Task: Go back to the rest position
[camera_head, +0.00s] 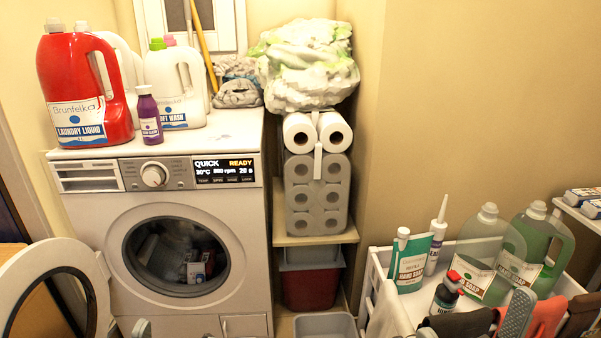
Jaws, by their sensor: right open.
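The white washing machine (185,212) stands at the left, its round door (20,272) swung open to the left. Dark and pale items (192,262) show inside the drum. A small grey tip at the bottom edge, in front of the washer, seems to be my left gripper (140,328); its jaw state cannot be seen. A small grey part at the bottom edge by the cart seems to be my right gripper (427,333), open, mostly cut off by the frame. No held object shows.
A red detergent jug (82,85), white jugs (178,90) and a purple bottle (149,117) stand on the washer. A shelf holds paper rolls (317,192) and a red bin (309,288). A white cart (385,308) with soap bottles (482,258) and cloths fills the lower right.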

